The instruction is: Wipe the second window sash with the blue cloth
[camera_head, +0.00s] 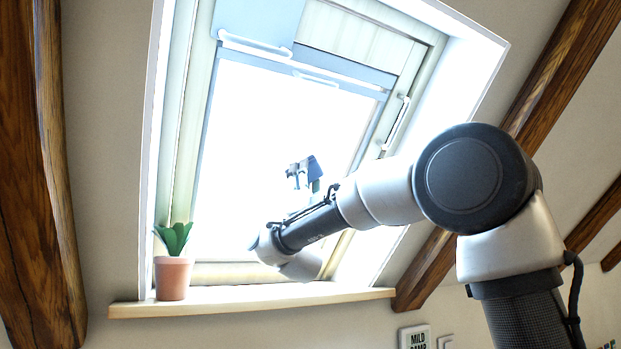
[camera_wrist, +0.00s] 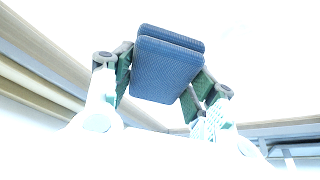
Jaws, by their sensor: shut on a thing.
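The blue cloth (camera_wrist: 166,70) is a folded, thick pad between the fingers of my gripper (camera_wrist: 160,82) in the wrist view. My gripper is shut on it, with a finger on each side. In the head view my gripper (camera_head: 299,175) is small and bright against the glass, with the cloth (camera_head: 315,168) a small dark blue patch at its right. The window sash (camera_head: 207,125) is a pale blue-grey frame around a glaring white pane (camera_head: 255,130). The cloth overlaps the pane in the picture; whether it touches cannot be told. Only one window shows, so its order is unclear.
A potted plant (camera_head: 172,277) stands at the left end of the wooden sill (camera_head: 250,299). A blue-grey blind (camera_head: 258,20) hangs at the top of the window. Dark wooden beams (camera_head: 45,180) flank the opening. A small framed sign (camera_head: 414,337) is low on the wall.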

